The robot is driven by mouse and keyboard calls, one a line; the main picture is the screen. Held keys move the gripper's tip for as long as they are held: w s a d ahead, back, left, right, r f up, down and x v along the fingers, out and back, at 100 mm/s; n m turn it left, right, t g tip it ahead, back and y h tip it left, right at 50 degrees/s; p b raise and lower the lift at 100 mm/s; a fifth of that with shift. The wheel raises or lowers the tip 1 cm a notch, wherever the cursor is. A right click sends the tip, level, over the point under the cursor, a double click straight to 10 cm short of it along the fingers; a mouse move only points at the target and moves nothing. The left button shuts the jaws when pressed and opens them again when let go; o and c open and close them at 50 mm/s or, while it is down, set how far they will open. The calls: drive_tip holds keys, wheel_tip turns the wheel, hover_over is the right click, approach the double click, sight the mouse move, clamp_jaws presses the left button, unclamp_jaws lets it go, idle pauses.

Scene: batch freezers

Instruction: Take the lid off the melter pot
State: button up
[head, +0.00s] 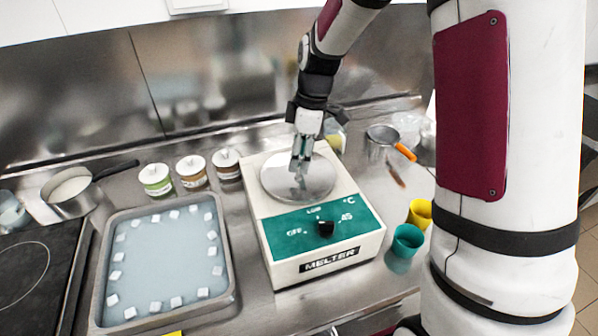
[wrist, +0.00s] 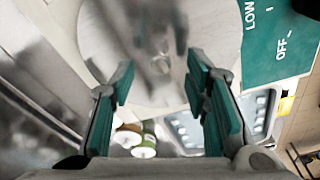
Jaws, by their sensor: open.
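The melter is a cream box with a green front panel, a black dial and the word MELTER (head: 330,262). Its round shiny metal lid (head: 320,181) lies flat on top and covers the pot, whose inside is hidden. My gripper (head: 299,168) points down over the lid, its fingertips close above the lid's middle. In the wrist view the lid (wrist: 105,45) fills the upper middle, with a blurred knob-like shape near its centre. The green-padded fingers (wrist: 160,85) are open on either side, with nothing held. I cannot tell whether they touch the lid.
Several small lidded jars (head: 193,171) stand left of the melter. A tray with white cubes (head: 104,283) lies front left, and a saucepan (head: 70,205) is behind it. Green (head: 406,243) and yellow (head: 420,213) cups stand right. An orange-handled pan (head: 383,138) is back right.

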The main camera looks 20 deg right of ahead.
drive_tip(key=shift+a+f, duration=0.15)
drive_tip(key=shift+f, duration=0.8)
clamp_jaws()
drive_tip(key=shift+r, duration=0.1)
